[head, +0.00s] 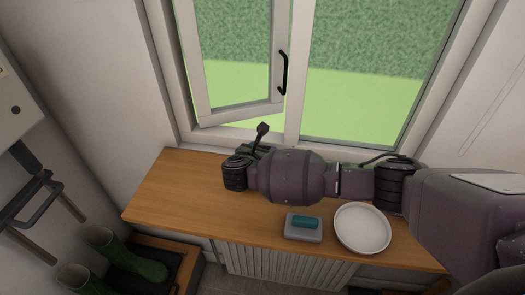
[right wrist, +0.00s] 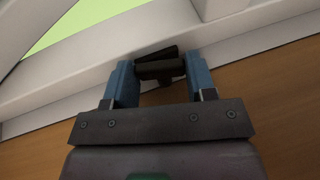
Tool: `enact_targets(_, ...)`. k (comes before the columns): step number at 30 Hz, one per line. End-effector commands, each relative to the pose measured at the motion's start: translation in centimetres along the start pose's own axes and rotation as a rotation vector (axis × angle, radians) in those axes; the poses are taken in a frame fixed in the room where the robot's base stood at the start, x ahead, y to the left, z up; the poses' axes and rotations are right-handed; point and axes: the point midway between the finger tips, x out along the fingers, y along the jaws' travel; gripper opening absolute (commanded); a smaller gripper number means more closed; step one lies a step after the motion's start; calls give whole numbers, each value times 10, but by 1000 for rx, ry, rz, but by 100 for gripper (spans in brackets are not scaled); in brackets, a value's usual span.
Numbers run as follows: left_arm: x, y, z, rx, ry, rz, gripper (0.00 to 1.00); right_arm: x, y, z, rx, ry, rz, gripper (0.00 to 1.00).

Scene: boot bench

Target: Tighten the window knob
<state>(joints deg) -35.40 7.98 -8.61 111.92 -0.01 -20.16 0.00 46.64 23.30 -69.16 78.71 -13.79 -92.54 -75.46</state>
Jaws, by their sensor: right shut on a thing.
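The window knob (right wrist: 161,69) is a small dark piece between the two blue fingers of my right gripper (right wrist: 160,82) in the right wrist view. The fingers are shut on it at the foot of the pale window frame. In the head view my right gripper (head: 256,149) is at the sill, partly hidden by its own wrist. A dark upright piece with a thicker head (head: 262,129) rises beside it. The left window sash (head: 240,108) stands ajar and has a black handle (head: 283,73). My left gripper is not in view.
The wooden bench top (head: 165,198) is clear at the left. A grey box with a teal top piece (head: 304,226) and a white round dish (head: 362,228) lie near its front edge, below my right arm. A dark-framed fixture (head: 40,205) juts from the left.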

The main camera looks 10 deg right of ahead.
Motion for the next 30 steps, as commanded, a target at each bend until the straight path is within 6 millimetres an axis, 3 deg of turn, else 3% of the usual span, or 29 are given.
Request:
enact_targets(14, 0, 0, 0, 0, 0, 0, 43, 0, 2, 0, 45, 1, -108, 27)
enact_targets(15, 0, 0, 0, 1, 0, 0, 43, 0, 2, 0, 45, 1, -108, 53)
enact_targets(20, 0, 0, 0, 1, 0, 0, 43, 0, 2, 0, 44, 1, -108, 77)
enact_targets(30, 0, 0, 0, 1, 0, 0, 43, 0, 2, 0, 44, 1, -107, 77)
